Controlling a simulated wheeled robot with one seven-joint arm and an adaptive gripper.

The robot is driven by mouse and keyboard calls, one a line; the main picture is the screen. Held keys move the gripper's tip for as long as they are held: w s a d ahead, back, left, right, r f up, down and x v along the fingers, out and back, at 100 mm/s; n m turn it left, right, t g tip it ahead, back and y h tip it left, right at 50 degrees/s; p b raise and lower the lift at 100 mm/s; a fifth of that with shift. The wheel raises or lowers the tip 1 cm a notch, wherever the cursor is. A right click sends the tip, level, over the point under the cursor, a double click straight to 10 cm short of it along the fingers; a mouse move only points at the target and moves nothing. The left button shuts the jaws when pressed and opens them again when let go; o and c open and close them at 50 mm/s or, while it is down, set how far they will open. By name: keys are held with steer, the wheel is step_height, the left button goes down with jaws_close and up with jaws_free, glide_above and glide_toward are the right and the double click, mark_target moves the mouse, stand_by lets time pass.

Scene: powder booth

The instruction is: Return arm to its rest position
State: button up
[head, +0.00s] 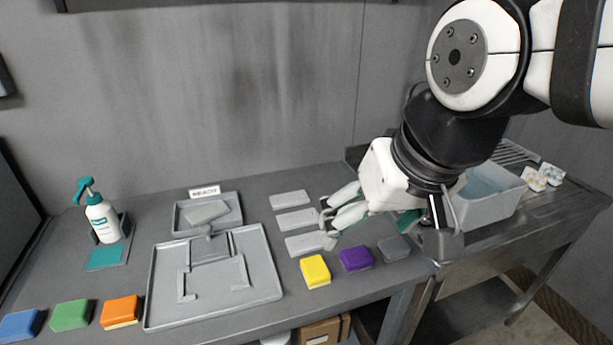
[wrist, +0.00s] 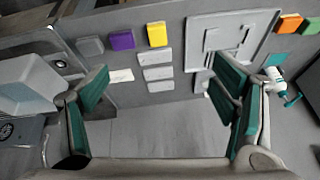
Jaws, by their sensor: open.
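My gripper (head: 331,217) hangs over the right part of the bench in the head view, above the grey plates and the purple sponge (head: 356,259). In the wrist view my gripper (wrist: 165,95) shows its two fingers with teal pads spread wide apart. It is open, with nothing between the fingers. The fingers appear clear of the bench top, and my arm comes in from the upper right.
A yellow sponge (head: 315,271), grey sponge (head: 394,248), large grey tray (head: 160,310) and READY tray (head: 178,219) lie on the bench. A pump bottle (head: 102,221) stands left. A pale basin (head: 489,193) stands right, close to my arm. Orange (head: 121,311), green (head: 71,315) and blue (head: 20,325) sponges line the front left.

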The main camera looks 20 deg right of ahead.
steer(key=shift+s+d+r+n+t, duration=0.1)
steer(key=shift+s+n+t, duration=0.05)
steer(key=shift+s+n, duration=0.35)
steer(key=shift+s+d+r+n+t, duration=0.15)
steer(key=shift+s+n, duration=0.15)
steer(key=shift+s, duration=0.25)
steer(key=shift+a, duration=0.1)
stand_by(0.4)
